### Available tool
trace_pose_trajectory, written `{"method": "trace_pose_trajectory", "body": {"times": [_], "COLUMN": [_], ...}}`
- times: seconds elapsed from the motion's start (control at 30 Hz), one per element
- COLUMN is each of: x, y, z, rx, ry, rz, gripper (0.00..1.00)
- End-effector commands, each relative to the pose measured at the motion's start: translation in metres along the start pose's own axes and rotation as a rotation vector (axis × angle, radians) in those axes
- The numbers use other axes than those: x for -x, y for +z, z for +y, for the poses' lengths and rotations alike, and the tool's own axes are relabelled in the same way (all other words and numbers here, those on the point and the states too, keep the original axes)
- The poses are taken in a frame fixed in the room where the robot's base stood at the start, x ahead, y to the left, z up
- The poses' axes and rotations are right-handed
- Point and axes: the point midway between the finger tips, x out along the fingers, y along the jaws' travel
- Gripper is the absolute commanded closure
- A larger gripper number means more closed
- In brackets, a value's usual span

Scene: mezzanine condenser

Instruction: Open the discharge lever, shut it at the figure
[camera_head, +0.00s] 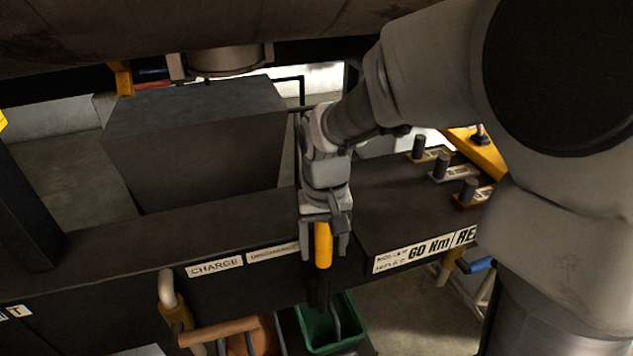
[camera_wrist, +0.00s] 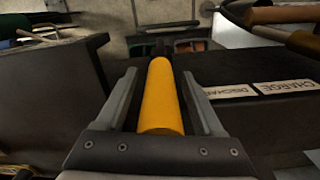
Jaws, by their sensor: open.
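The discharge lever (camera_head: 322,246) has a yellow cylindrical grip and stands at the front of the dark panel, beside the DISCHARGE label (camera_head: 272,253). My gripper (camera_head: 326,243) points down over it, with one finger on each side of the yellow grip. In the wrist view the yellow lever (camera_wrist: 161,100) lies between the two open fingers (camera_wrist: 160,100), with a gap visible on both sides. The lower part of the lever is dark and runs down toward the green bin. No figure readout is readable in either view.
A CHARGE label (camera_head: 214,266) and a pale-topped handle (camera_head: 168,290) are to the left. A 60 Nm plate (camera_head: 425,248) and several black knobs (camera_head: 441,166) are to the right. A green bin (camera_head: 332,322) stands below. A large dark hopper (camera_head: 200,140) is behind.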

Motion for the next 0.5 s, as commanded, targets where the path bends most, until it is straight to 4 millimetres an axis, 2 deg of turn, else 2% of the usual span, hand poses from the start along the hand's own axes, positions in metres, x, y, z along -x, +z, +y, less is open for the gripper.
{"method": "trace_pose_trajectory", "body": {"times": [0.2, 0.5], "x": [-0.0001, 0.0002], "y": [-0.0001, -0.0002], "z": [-0.0001, -0.0001], "rx": [0.0, 0.0], "ry": [0.0, 0.0], "rz": [0.0, 0.001], "gripper": [0.33, 0.87]}}
